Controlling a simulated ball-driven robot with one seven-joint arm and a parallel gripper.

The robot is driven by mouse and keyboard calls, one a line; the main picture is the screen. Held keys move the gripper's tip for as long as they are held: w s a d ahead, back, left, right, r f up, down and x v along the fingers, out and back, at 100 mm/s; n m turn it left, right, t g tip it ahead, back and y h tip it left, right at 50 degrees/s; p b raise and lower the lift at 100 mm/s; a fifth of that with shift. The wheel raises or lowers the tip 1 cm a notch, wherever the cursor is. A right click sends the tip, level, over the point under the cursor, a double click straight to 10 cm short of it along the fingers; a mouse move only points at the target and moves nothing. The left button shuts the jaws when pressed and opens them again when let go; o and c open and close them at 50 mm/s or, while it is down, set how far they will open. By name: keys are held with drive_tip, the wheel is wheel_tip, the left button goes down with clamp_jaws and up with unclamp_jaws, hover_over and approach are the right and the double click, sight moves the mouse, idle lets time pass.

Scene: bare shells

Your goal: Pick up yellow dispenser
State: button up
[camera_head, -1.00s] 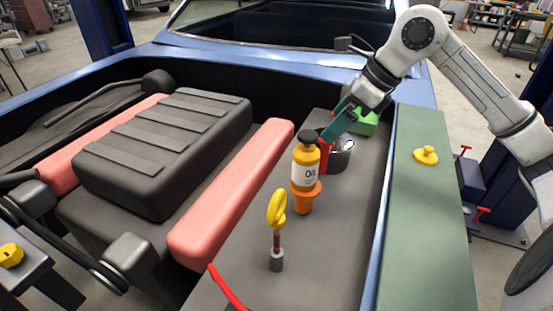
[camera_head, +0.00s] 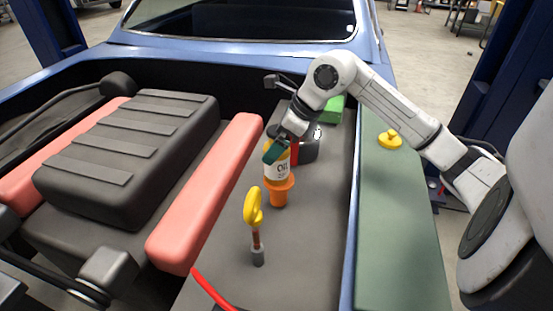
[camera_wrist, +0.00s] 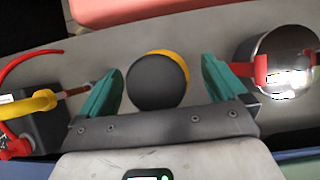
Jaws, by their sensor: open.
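The yellow dispenser (camera_head: 281,172) is an upright bottle with a white "Oil" label, standing on an orange funnel-like piece in the engine bay. Its top is hidden behind my gripper (camera_head: 272,152) in the head view. In the wrist view the dispenser's round dark cap (camera_wrist: 156,82) shows from above, with a yellow edge of its body at the upper right. My gripper (camera_wrist: 162,82) is open, with one teal finger on each side of the cap. Gaps show between the cap and both fingers, and nothing is held.
A yellow-ringed dipstick (camera_head: 254,207) stands in front of the dispenser. A dark metal pot with a red handle (camera_head: 308,146) is close behind, and a green block (camera_head: 334,107) is farther back. A pink rail (camera_head: 213,185) runs along the left. The grey surface to the right is clear.

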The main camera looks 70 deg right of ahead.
drive_tip(key=shift+w+f, duration=0.15)
drive_tip(key=shift+f, duration=0.15)
drive_tip(key=shift+c, duration=0.3)
drive_tip(key=shift+r, duration=0.1)
clamp_jaws()
idle(0.4)
